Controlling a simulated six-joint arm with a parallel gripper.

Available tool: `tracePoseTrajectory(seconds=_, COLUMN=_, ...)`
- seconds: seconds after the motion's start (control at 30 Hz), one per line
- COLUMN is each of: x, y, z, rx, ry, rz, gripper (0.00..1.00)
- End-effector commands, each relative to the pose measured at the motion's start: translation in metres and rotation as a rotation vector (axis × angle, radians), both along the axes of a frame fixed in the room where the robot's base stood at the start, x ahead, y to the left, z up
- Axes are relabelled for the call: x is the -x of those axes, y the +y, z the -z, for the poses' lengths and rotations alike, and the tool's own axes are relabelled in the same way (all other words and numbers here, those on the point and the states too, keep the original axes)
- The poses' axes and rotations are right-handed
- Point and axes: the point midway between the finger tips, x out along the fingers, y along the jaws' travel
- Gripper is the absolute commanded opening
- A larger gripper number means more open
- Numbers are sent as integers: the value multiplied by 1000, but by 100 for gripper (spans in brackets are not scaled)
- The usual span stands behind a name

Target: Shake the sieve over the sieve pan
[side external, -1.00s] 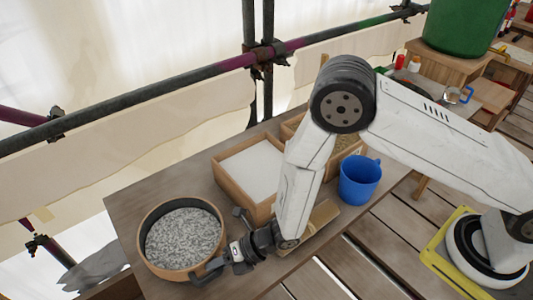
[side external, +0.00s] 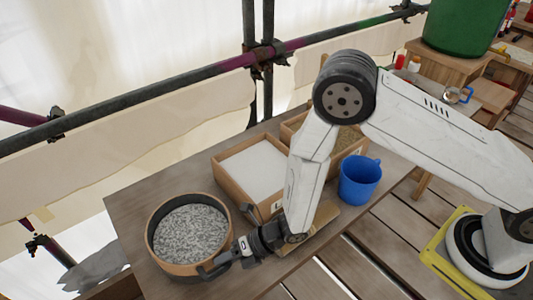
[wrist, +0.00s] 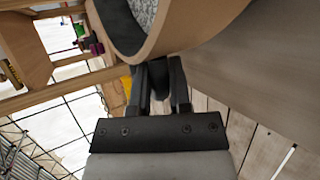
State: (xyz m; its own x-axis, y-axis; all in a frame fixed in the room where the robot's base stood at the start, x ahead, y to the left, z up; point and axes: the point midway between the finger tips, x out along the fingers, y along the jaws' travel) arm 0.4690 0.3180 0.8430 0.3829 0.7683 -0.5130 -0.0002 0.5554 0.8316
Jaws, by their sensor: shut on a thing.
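The sieve is a round wooden-rimmed vessel (side external: 172,267) with a dark inner wall. It holds grey granular material (side external: 190,233) at the left of the table in the side view. Its wooden rim (wrist: 190,28) fills the top of the wrist view. My gripper (side external: 226,258) is at its lower right side, shut on the dark handle. In the wrist view the fingers (wrist: 160,82) close on this handle beside the rim. I cannot make out a separate sieve pan; anything beneath the sieve is hidden.
A wooden box of white material (side external: 252,172) stands behind, with another box (side external: 297,130) beside it. A blue jug (side external: 360,180) stands right of my forearm. A scaffold rail (side external: 150,98) crosses behind the table. The table's left end (side external: 125,205) is bare.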

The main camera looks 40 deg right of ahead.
Motion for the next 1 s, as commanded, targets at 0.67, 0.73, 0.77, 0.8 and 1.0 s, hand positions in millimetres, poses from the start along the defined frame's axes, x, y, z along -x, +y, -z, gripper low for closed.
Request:
tracePoseTrajectory(seconds=0.67, x=0, y=2, z=0, rx=0, ry=-2, rz=-3, gripper=0)
tracePoseTrajectory(seconds=0.73, x=1, y=8, z=0, rx=0, ry=-1, rz=-3, gripper=0)
tracePoseTrajectory(seconds=0.77, x=1, y=11, z=0, rx=0, ry=-1, rz=-2, gripper=0)
tracePoseTrajectory(seconds=0.8, x=1, y=14, z=0, rx=0, ry=-1, rz=-2, gripper=0)
tracePoseTrajectory(seconds=1.0, x=0, y=31, z=0, rx=-1, ry=-3, rz=-2, gripper=0)
